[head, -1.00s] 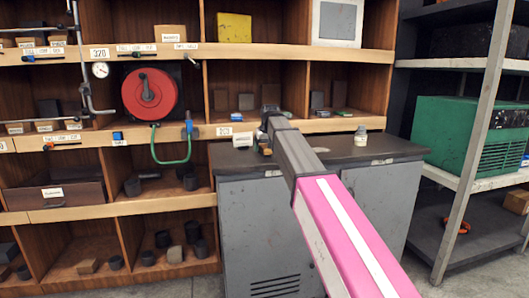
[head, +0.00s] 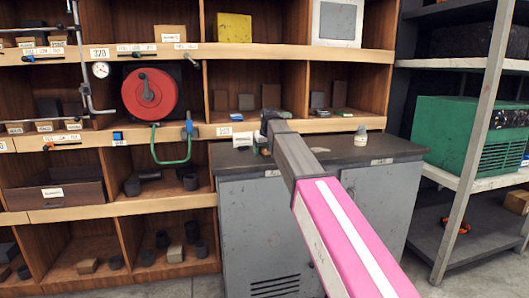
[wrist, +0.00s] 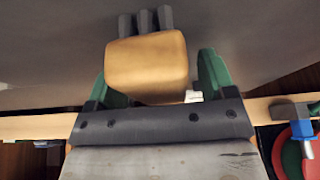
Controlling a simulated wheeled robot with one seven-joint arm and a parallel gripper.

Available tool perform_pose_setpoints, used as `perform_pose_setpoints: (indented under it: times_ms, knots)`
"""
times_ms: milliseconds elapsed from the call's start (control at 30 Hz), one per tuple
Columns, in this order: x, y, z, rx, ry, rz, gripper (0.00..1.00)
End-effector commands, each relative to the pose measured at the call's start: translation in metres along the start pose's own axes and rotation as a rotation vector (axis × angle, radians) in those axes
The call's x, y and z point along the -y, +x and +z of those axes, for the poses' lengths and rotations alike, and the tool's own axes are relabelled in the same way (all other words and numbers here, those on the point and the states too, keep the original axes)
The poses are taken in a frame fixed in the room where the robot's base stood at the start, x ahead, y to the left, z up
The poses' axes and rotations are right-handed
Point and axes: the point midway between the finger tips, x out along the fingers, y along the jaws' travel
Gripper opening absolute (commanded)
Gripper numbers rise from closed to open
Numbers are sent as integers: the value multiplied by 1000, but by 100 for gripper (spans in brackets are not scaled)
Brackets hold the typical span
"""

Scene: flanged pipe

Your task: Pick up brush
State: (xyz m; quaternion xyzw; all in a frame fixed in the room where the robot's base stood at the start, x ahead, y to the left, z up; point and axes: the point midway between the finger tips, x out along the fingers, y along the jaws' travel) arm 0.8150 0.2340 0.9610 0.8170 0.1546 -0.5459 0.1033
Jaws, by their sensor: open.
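In the wrist view, a tan rounded block (wrist: 147,65) shows between the green fingers of my gripper (wrist: 165,82). Several grey stubs (wrist: 145,22) show just beyond its far edge. This may be the brush, but I cannot tell for sure. My gripper is open, with a finger on each side of the block; I cannot tell whether they touch it. In the head view, my gripper (head: 264,144) is low over the left part of the grey cabinet's dark top (head: 335,152). My own arm hides most of it and whatever is under it.
A white item (head: 242,140) lies left of my gripper, and a small bottle (head: 361,137) stands to its right on the cabinet top. A wooden shelf (head: 225,131) with a red hose reel (head: 150,93) is behind. A metal rack post (head: 482,130) stands at right.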

Motion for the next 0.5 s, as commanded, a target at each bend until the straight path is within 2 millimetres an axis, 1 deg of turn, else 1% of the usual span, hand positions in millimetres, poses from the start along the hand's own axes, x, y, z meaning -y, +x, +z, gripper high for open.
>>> perform_pose_setpoints:
  times_ms: [133, 167, 200, 267, 300, 333, 500]
  knots:
    - [0, 0, 0, 0, 0, 0, 77]
    - [0, 0, 0, 0, 0, 0, 73]
    - [0, 0, 0, 0, 0, 0, 60]
    - [0, 0, 0, 0, 0, 0, 41]
    - [0, 0, 0, 0, 0, 0, 28]
    - [0, 0, 0, 0, 0, 0, 20]
    - [0, 0, 0, 0, 0, 0, 21]
